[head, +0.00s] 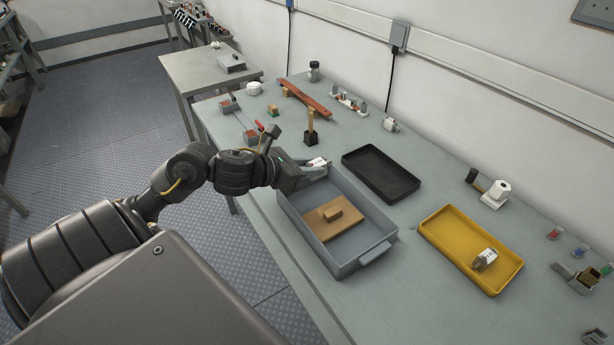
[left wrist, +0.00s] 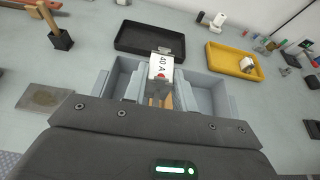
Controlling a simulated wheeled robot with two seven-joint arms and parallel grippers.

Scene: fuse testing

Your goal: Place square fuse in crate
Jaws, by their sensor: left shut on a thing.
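My left gripper (head: 312,172) is shut on a square fuse (head: 316,162), a white block with metal ends. In the left wrist view the fuse (left wrist: 161,68) shows a "40 A" label and a red mark between the fingers. The grey crate (head: 370,258) stands at the front of the table. The gripper and fuse are over the crate's far left end, near its rim. My right gripper is not in view.
A black tray (head: 381,174) lies just behind the crate, empty. A yellow tray (head: 470,249) to the right holds another metal-and-white fuse (head: 485,260). A dark holder with a wooden handle (head: 311,135) stands behind the gripper. Small parts line the back edge.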

